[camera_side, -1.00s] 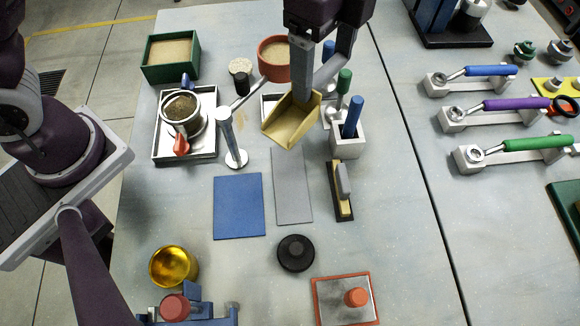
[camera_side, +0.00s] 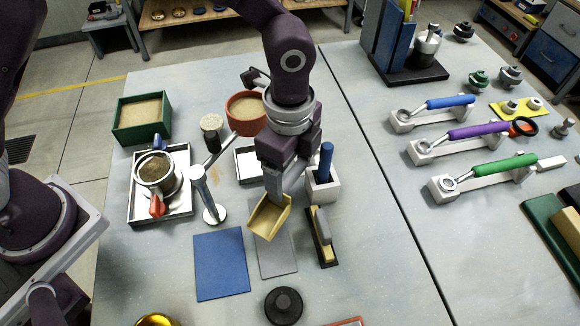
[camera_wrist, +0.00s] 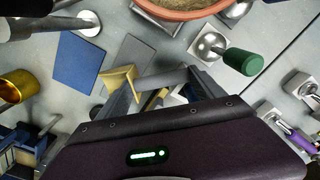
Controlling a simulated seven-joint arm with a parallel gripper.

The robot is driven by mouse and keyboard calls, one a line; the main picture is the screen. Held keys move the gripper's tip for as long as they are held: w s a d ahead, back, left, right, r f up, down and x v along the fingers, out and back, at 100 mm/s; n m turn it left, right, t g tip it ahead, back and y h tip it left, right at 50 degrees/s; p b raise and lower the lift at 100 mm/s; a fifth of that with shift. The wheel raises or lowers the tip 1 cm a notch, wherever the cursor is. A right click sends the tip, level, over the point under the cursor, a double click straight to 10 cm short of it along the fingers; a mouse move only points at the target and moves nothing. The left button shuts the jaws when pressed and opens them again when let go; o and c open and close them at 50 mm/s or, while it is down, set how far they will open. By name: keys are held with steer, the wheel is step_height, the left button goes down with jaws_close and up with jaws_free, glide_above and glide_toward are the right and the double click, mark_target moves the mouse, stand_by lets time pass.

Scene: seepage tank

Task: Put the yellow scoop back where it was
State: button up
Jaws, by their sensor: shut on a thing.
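The yellow scoop (camera_side: 271,217) hangs below my gripper (camera_side: 280,182), which is shut on it. In the side view the scoop overlaps the far part of the grey mat (camera_side: 283,262); it looks held above it, but the exact gap cannot be told. Its open tray faces the near side of the table. In the wrist view the scoop (camera_wrist: 118,78) shows beyond the gripper's fingers, near the grey mat (camera_wrist: 133,52). The gripped part is mostly hidden by the fingers.
A blue mat (camera_side: 221,265) lies left of the grey mat, and a brush-like block (camera_side: 322,238) lies right. A metal stand (camera_side: 207,198) and a white holder with a blue handle (camera_side: 325,165) are close by. A black knob (camera_side: 284,305) sits in front.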

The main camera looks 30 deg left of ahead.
steer(key=shift+f, duration=0.55)
steer(key=o, duration=1.7)
step_height(320, 180, up, 13)
steer(key=shift+r, duration=0.15)
steer(key=shift+a, duration=0.1)
